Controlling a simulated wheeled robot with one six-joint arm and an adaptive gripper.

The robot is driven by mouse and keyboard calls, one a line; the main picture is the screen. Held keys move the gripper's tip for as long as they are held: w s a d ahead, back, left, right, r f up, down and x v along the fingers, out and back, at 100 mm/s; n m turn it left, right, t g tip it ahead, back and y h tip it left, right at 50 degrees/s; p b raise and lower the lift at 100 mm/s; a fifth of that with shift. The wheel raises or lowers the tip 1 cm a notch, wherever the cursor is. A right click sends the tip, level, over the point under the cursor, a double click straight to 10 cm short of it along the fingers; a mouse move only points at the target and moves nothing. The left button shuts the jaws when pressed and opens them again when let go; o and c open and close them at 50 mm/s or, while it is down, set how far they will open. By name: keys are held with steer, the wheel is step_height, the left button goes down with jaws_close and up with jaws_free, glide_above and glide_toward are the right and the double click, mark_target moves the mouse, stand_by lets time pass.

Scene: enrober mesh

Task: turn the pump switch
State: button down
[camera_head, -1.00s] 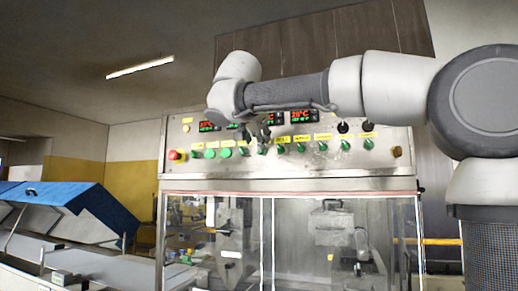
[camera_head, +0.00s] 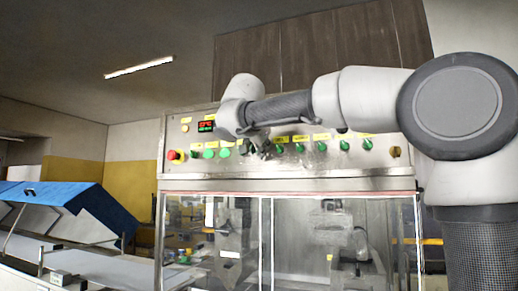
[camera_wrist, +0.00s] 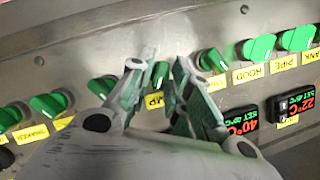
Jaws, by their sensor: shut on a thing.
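The pump switch (camera_wrist: 160,75) is a green knob on the metal panel in the wrist view. Its yellow label below it is partly covered, with "MP" readable. My gripper (camera_wrist: 158,67) has one fingertip on each side of this knob and is shut on it. In the head view my gripper (camera_head: 258,148) is at the panel's row of knobs, below my wrist. There the pump switch is hidden or too small to make out behind the fingers.
Other green knobs stand close on both sides, such as the hood knob (camera_wrist: 214,60) and one on the left (camera_wrist: 102,87). Temperature displays (camera_wrist: 238,122) sit near my gripper. A red button (camera_head: 174,155) is at the panel's left end. Glass doors (camera_head: 330,235) lie below.

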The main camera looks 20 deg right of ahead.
steer(key=n+g+h, duration=0.1)
steer(key=n, duration=0.1)
steer(key=n+g+h, duration=0.1)
steer(key=n+h, duration=0.1)
steer(key=n, duration=0.1)
steer(key=n+g+h, duration=0.1)
steer(key=n, duration=0.2)
steer(key=shift+w+a+g+h, duration=0.25)
steer(key=shift+a+g+h, duration=0.05)
steer(key=shift+a, duration=0.05)
stand_by(0.5)
stand_by(0.3)
steer(key=c, duration=1.5)
jaws_free()
